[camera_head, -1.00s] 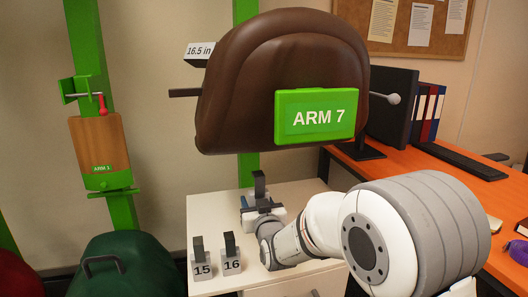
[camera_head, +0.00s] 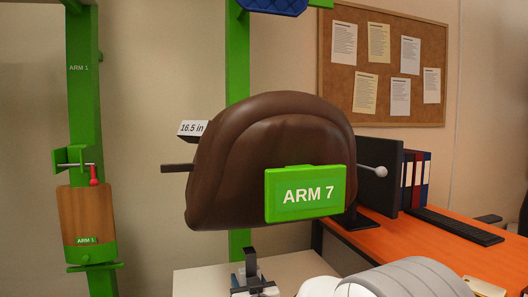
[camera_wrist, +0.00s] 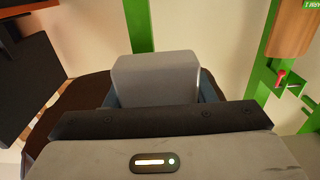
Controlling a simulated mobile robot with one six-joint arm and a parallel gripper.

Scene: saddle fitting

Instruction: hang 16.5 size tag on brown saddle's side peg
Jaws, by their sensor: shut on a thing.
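The brown saddle (camera_head: 262,130) is mounted in the middle of the head view, with a green "ARM 7" plate (camera_head: 305,194) on its near side. A white "16.5 in" label (camera_head: 192,128) shows at its upper left. A dark bar (camera_head: 177,168) sticks out on the left, and a thin ball-ended rod (camera_head: 372,171) on the right. My gripper (camera_head: 251,283), low in the head view below the saddle, is shut on a tag with a dark upright tab (camera_head: 250,262). In the wrist view a grey block (camera_wrist: 155,78) sits between the jaws. Its number is not visible.
A white cabinet top (camera_head: 205,281) lies under my gripper. An orange desk (camera_head: 440,245) with a monitor (camera_head: 376,188) and binders (camera_head: 412,180) is at right. A green post (camera_head: 85,120) with a wooden panel (camera_head: 84,213) stands at left.

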